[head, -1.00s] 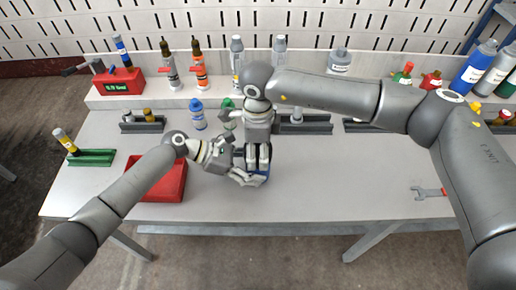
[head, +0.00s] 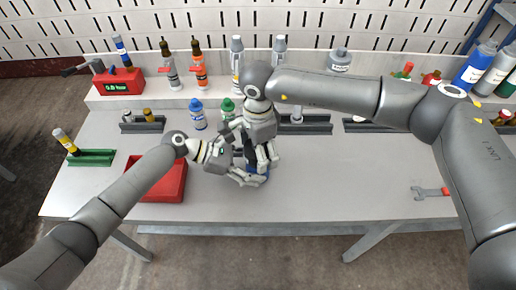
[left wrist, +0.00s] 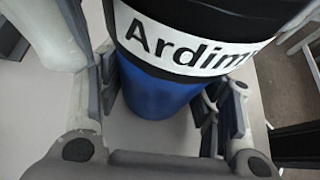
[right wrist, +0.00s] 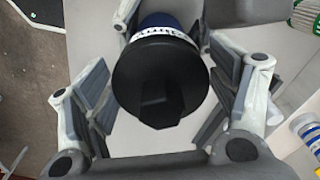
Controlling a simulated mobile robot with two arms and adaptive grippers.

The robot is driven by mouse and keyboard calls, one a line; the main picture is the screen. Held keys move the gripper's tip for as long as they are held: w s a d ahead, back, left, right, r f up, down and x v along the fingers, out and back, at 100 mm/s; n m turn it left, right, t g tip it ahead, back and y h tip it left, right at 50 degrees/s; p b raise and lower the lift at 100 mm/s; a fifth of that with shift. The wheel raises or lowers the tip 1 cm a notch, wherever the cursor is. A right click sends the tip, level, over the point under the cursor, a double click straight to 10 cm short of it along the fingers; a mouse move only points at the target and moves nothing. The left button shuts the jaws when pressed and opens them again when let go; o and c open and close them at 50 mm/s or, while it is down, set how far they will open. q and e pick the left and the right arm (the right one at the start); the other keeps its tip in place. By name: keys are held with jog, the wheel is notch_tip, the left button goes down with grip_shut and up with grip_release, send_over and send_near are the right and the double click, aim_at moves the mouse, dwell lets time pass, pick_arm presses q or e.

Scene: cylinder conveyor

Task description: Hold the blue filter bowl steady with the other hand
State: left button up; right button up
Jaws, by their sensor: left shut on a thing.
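The blue filter bowl (left wrist: 155,95) stands upright on the table under a black head (right wrist: 160,85) with a raised knob and a white label (left wrist: 180,45) reading "Ardim…". In the head view, only a little of the bowl's blue base (head: 258,179) shows between the grippers. My left gripper (head: 248,177) is low at the bowl, shut on it with fingers on both sides. My right gripper (head: 260,158) is above, pointing down, its fingers spread around the black head with gaps on both sides in the right wrist view.
A red tray (head: 165,190) lies left of the filter. A blue-capped bottle (head: 198,117) and a green-capped bottle (head: 228,108) stand close behind. Grey holders (head: 305,127) line the back. A wrench (head: 430,192) lies at the right; the table between is clear.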

jog(key=shift+r, duration=1.3)
jog(key=m, duration=0.5)
jog(key=shift+m, duration=0.6)
jog(key=m, duration=0.2)
jog(key=shift+m, duration=0.4)
jog(key=m, duration=0.3)
